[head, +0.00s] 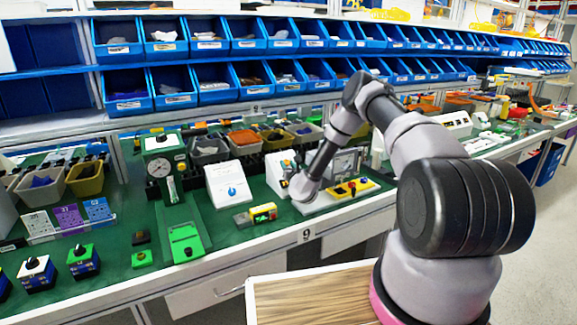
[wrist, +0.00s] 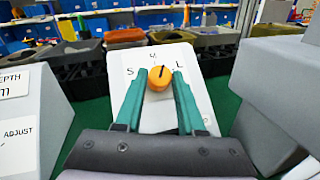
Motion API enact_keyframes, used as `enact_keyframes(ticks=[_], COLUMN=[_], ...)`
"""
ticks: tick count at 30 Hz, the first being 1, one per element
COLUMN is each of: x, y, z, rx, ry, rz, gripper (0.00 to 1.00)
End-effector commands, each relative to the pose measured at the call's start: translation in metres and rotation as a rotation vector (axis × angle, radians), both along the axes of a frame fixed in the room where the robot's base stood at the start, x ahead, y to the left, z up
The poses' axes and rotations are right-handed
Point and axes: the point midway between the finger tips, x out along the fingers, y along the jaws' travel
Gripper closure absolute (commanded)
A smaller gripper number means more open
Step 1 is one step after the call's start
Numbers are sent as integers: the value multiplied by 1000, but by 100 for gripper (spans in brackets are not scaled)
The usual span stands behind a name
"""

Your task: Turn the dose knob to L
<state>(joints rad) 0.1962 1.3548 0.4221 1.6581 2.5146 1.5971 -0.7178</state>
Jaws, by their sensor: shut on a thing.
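The dose knob (wrist: 160,78) is a round orange knob on a sloped white panel (wrist: 152,117) in the wrist view. Letters stand around it: S at left, L at right, and one at the top that looks like U. In the head view my gripper (head: 303,188) is at the white panel box (head: 274,176); the knob cannot be made out there.
A white box with a blue knob (head: 229,184) stands left of the panel; its side shows in the wrist view (wrist: 25,120). A grey block (wrist: 280,95) is close on the right. A yellow control box (head: 350,189) sits to the right. Bins (head: 245,142) line the back.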

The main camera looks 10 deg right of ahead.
Motion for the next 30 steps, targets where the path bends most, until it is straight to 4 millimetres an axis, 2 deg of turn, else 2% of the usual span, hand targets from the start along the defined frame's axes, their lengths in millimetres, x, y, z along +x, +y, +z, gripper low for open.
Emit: enact_keyframes(ticks=[15,30], x=[0,1], y=[6,8], z=[1,3], rx=[265,357], ry=[89,117], rz=[-333,-450], gripper=[100,100])
